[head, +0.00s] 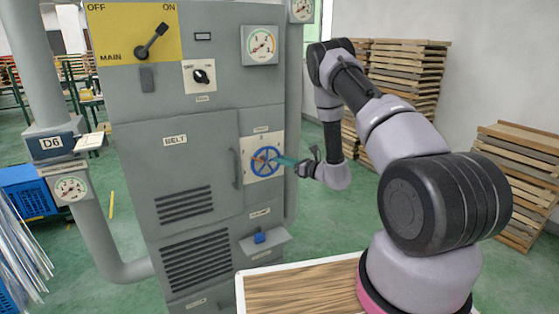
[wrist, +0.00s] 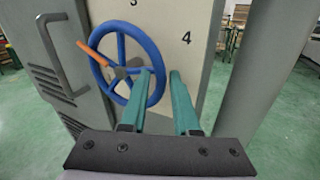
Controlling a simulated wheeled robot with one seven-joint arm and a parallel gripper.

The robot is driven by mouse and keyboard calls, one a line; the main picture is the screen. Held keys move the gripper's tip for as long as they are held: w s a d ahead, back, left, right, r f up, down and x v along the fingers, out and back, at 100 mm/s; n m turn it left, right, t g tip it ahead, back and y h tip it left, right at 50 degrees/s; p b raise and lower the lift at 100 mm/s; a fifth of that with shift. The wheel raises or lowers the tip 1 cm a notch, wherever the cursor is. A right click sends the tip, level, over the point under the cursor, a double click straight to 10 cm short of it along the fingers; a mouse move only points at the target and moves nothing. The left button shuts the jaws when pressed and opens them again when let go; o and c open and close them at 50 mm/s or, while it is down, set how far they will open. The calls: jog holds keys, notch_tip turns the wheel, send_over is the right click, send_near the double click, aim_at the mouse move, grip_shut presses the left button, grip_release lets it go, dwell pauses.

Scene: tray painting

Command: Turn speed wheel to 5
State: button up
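The speed wheel is a blue spoked handwheel (head: 265,161) with an orange pointer, on a pale plate on the front of the grey cabinet. It also shows in the wrist view (wrist: 155,63), where its orange pointer (wrist: 97,52) points to the upper left. The numbers 3 and 4 (wrist: 186,39) are readable on the plate; 5 is not visible. My gripper (wrist: 162,75) has two green fingers, spread apart. The left finger overlaps the wheel's right rim in the picture and the right finger is outside the rim. I cannot tell whether they touch it.
The cabinet (head: 200,130) has a door handle (head: 237,155) left of the wheel and a blue-topped item (head: 259,237) on a ledge below. A main switch lever (head: 152,43) is at the top. A wooden-topped tray (head: 300,285) lies in front. Stacked boards stand at right.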

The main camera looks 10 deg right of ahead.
jog(key=shift+w+a, duration=0.5)
jog(key=shift+w, duration=0.05)
grip_shut()
jog(key=shift+f, duration=0.1)
